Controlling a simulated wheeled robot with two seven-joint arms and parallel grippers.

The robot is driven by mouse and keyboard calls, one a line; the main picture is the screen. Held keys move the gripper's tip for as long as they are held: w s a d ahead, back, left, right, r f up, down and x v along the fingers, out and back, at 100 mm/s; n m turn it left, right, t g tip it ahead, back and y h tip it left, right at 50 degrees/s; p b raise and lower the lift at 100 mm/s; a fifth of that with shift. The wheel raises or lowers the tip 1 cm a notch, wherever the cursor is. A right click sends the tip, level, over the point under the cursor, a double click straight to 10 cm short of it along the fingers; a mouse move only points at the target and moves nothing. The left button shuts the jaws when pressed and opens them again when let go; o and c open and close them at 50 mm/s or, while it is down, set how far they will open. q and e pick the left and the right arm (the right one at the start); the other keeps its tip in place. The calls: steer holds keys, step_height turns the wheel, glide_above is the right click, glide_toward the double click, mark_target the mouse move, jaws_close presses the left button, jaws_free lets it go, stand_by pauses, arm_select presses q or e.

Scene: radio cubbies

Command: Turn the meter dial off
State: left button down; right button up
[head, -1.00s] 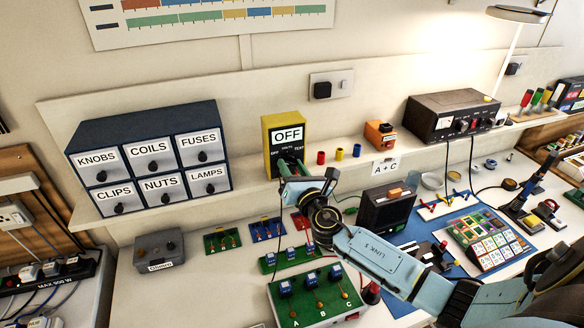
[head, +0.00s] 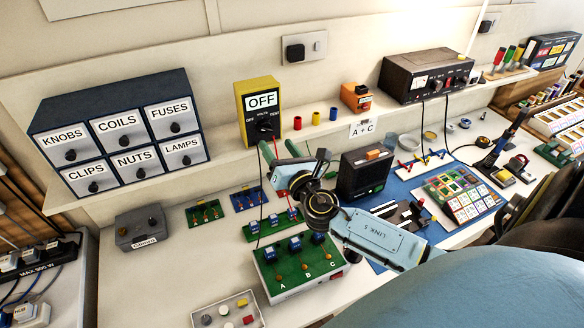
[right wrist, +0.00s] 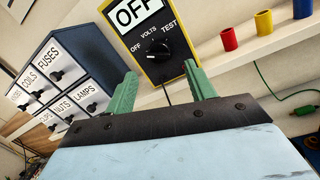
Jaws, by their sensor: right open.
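The yellow and black meter (head: 259,109) stands on the shelf, with a white plate reading OFF at its top. Its black dial (head: 265,124) sits below, between the printed words OFF and TEST, and it also shows in the right wrist view (right wrist: 156,48). The exact direction of its pointer is too small to be sure of. My right gripper (head: 281,148) is just below and in front of the dial. In the right wrist view its green fingers (right wrist: 160,76) are spread with nothing between them, apart from the dial. My left gripper is out of view.
Red, blue and yellow cups (head: 315,118) stand right of the meter. The labelled drawer cabinet (head: 122,132) stands left of it. A dark radio (head: 362,175) and a green board (head: 298,262) are on the bench below. A cable hangs down from the meter.

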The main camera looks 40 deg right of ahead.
steer(key=r+b+v, duration=0.1)
steer(key=v, duration=0.6)
steer(key=shift+s+f, duration=0.4)
steer(key=shift+f, duration=0.1)
